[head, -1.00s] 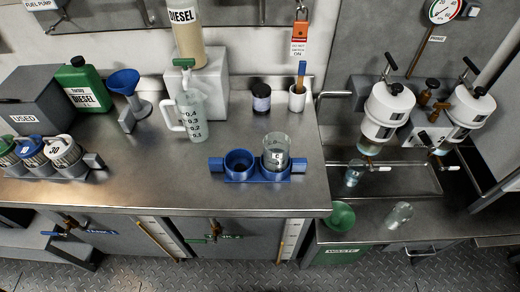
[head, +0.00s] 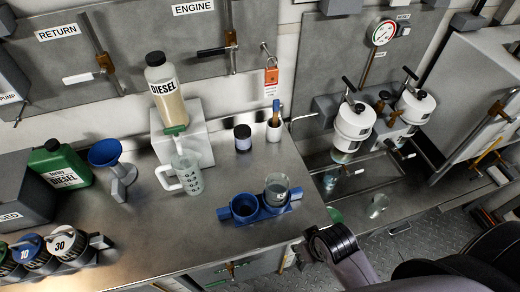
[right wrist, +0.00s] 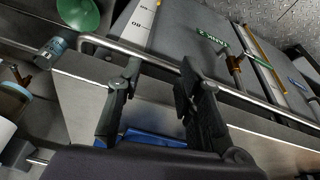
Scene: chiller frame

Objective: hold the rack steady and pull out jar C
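A blue rack (head: 226,215) with two round holders stands near the bench's front edge. A clear glass jar (head: 277,186) stands upright in its right holder; the left holder looks empty. I cannot read a letter C on the jar. My right gripper (head: 312,238) is at the bench edge, right of and in front of the rack, apart from it. In the right wrist view its fingers (right wrist: 158,90) are apart with nothing between the tips; part of the blue rack (right wrist: 150,138) shows low between them. The jar is not identifiable there. My left gripper is not in view.
A measuring jug (head: 186,172) stands behind and left of the rack, under the diesel bottle (head: 166,92). A dark-lidded jar (head: 243,138) and a white cup (head: 273,131) stand behind it. A sink (head: 345,178) lies right.

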